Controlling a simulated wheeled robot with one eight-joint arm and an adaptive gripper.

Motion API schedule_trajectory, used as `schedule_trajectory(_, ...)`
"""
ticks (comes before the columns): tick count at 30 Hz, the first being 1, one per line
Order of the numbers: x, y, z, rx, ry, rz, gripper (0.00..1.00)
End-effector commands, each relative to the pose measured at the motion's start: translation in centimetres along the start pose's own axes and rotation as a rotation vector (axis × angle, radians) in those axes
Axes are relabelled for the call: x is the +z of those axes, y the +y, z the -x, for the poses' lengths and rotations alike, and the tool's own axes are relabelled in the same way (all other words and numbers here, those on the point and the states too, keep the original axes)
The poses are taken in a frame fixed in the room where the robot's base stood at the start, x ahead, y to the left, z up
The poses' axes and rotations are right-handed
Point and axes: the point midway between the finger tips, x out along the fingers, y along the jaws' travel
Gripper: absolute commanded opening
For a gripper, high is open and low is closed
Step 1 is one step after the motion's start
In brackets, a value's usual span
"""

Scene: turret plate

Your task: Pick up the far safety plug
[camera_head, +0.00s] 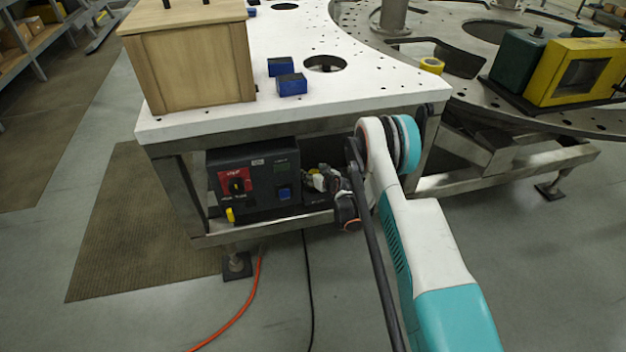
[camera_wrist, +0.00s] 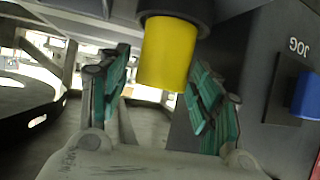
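A yellow cylindrical safety plug (camera_wrist: 168,52) hangs from a dark round holder at the top of the wrist view. My gripper (camera_wrist: 157,72) is open, with its green-padded fingers on either side of the plug. A gap shows at the left finger; the right finger looks close, and I cannot tell whether it touches. In the head view, my gripper (camera_head: 318,180) is beside the right end of the black control box (camera_head: 262,215), under the table. That plug is hidden there. Another yellow plug (camera_head: 230,215) is at the box's lower left front.
The white table top (camera_head: 350,90) and its metal frame (camera_head: 205,240) surround my gripper closely. The box has a red switch panel (camera_head: 236,182) and a blue button (camera_head: 284,193). An orange cable (camera_head: 240,310) and a black cable (camera_head: 309,290) run along the floor.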

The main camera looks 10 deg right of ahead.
Motion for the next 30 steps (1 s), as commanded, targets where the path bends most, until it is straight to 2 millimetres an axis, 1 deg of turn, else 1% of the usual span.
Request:
schedule_trajectory(1,0.0,0.0,0.0,0.000,0.000,0.000,0.39)
schedule_trajectory(4,0.0,0.0,0.0,0.000,0.000,0.000,0.16)
schedule_trajectory(5,0.0,0.0,0.0,0.000,0.000,0.000,0.12)
schedule_trajectory(16,-0.2,0.1,0.1,0.000,0.000,0.000,0.12)
schedule_trajectory(22,-0.9,0.4,0.6,0.000,0.000,0.001,0.12)
schedule_trajectory(30,-4.9,0.4,2.7,-0.001,0.000,0.001,0.12)
